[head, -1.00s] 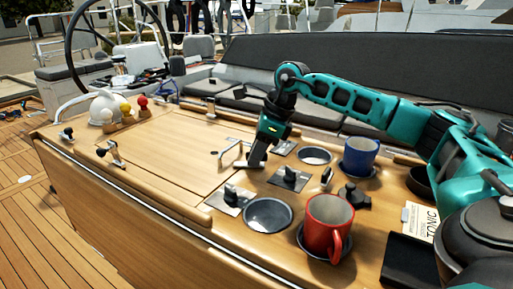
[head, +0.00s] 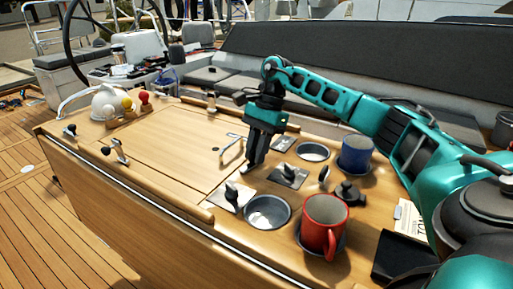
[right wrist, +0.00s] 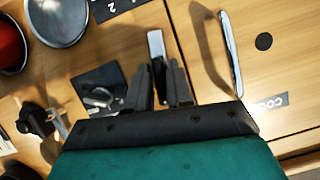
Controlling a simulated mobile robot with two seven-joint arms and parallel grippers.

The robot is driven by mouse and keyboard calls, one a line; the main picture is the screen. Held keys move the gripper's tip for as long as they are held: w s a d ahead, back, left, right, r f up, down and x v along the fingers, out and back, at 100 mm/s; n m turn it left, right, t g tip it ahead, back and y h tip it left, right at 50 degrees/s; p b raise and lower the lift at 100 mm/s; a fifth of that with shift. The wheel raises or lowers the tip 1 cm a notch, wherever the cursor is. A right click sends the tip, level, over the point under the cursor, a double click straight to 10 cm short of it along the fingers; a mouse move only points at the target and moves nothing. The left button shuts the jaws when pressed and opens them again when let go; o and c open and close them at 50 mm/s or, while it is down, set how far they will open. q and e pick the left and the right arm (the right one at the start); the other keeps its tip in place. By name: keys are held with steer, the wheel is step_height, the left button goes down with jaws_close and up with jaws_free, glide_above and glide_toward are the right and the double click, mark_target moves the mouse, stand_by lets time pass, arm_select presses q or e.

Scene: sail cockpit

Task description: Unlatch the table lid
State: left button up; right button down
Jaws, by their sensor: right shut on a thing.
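The table lid (head: 165,145) is a flat wooden panel on the cockpit table, and its seams look closed. A silver bar handle (head: 231,149) stands on it and shows in the right wrist view (right wrist: 230,50). My right gripper (head: 248,168) points down at the table just right of the handle. Its fingers (right wrist: 168,88) are shut on a small latch, mostly hidden between them. A silver metal piece (right wrist: 156,44) shows just beyond the fingertips. My left gripper is not in view.
A red mug (head: 323,225), a blue mug (head: 356,154) and an empty cup recess (head: 267,212) lie to the right. Small levers (head: 115,147) stand at the left.

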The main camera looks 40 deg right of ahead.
steer(key=shift+n+g, duration=0.4)
steer(key=shift+n, duration=0.6)
steer(key=c, duration=1.1)
jaws_free()
steer(key=shift+r, duration=0.1)
steer(key=p+v, duration=0.2)
steer(key=v, duration=1)
steer(key=shift+w+r+p, duration=0.1)
steer(key=shift+r+p, duration=0.25)
steer(key=shift+r, duration=0.05)
